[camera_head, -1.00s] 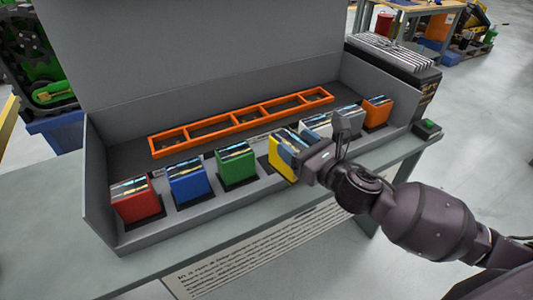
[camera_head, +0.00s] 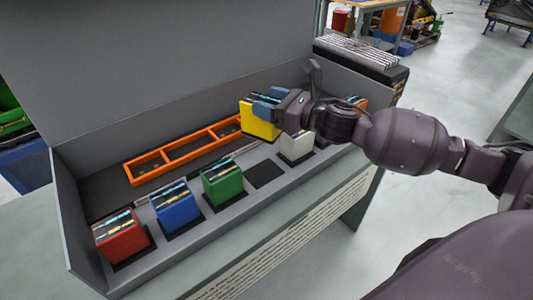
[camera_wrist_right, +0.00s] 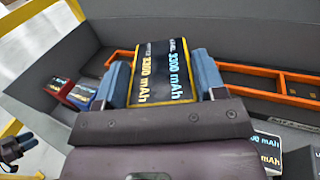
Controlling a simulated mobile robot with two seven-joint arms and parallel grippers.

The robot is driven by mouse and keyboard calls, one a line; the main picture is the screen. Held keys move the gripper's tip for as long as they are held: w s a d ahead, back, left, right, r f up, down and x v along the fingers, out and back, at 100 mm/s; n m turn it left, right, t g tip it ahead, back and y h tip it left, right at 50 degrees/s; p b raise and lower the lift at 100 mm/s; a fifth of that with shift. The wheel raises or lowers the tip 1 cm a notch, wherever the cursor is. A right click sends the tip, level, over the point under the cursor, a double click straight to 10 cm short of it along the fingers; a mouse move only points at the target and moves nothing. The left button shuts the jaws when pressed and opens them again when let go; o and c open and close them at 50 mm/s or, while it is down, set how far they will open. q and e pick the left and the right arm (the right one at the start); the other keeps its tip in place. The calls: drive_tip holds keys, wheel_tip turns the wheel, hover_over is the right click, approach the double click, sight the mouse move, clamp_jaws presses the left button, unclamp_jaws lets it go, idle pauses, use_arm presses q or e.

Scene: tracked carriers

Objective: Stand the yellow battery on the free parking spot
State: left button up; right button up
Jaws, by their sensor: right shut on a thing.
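My right gripper (camera_head: 262,104) is shut on the yellow battery (camera_head: 260,125), its blue fingers on either side. The battery is held upright in the air, above the back part of the shelf. In the right wrist view its labelled top (camera_wrist_right: 162,72) shows between the fingers. A bare dark square spot (camera_head: 265,174) lies between the green battery (camera_head: 222,185) and the white battery (camera_head: 297,147).
The orange divided frame (camera_head: 168,174) lies behind the row; its right end is hidden by the held battery and arm. The red battery (camera_head: 120,237) and blue battery (camera_head: 174,207) stand at the left. An orange battery is mostly hidden behind my arm. A tall grey back panel (camera_head: 150,70) stands behind.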

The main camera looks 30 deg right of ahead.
wheel_tip(320, 180, down, 9)
drive_tip(key=shift+f+b, duration=0.1)
drive_tip(key=shift+b, duration=0.7)
drive_tip(key=shift+f, duration=0.4)
use_arm(q)
drive_tip(key=shift+w+d+f+b, duration=0.2)
drive_tip(key=shift+w+f+b, duration=0.25)
drive_tip(key=shift+f, duration=0.2)
use_arm(e)
wheel_tip(320, 180, down, 4)
drive_tip(key=shift+f, duration=0.15)
drive_tip(key=o, duration=1.5)
drive_tip(key=shift+f, duration=0.15)
use_arm(q)
drive_tip(key=shift+s+f, duration=0.1)
drive_tip(key=shift+f, duration=0.05)
drive_tip(key=shift+s+a+r+p, duration=0.1)
drive_tip(key=shift+r+p, duration=0.2)
drive_tip(key=shift+p, duration=0.05)
use_arm(e)
approach(278, 137)
drive_tip(key=shift+w+f, duration=0.15)
drive_tip(key=shift+f, duration=1.2)
drive_tip(key=shift+w+f, duration=0.15)
drive_tip(key=shift+f, duration=1.25)
